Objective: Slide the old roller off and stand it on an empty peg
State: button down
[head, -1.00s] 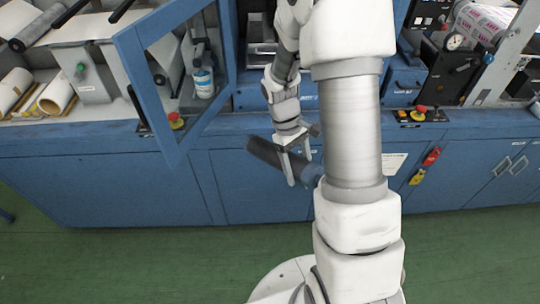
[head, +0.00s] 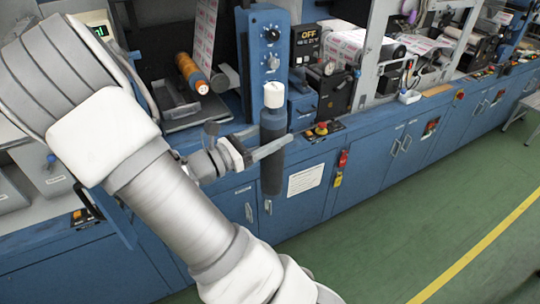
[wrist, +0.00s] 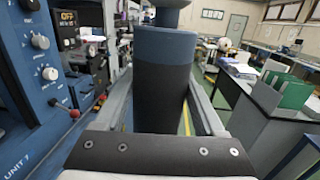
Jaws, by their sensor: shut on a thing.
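The old roller (head: 271,160) is a dark cylinder with a blue upper band and a pale end on top. My gripper (head: 268,148) is shut around it and holds it upright, in the air in front of the blue cabinet. In the wrist view the roller (wrist: 162,95) stands between the two fingers, its blue band above the dark part. Its lower end is out of the wrist view. I cannot make out an empty peg in either current view.
A blue control column (head: 264,50) with knobs stands close behind the roller. An emergency stop (head: 321,129) is on the ledge to its right. Green floor (head: 430,210) is clear at the right.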

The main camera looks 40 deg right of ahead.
jog(key=shift+w+a+r, duration=0.1)
jog(key=shift+r, duration=0.3)
notch_tip(320, 180, down, 4)
jog(key=b, duration=0.4)
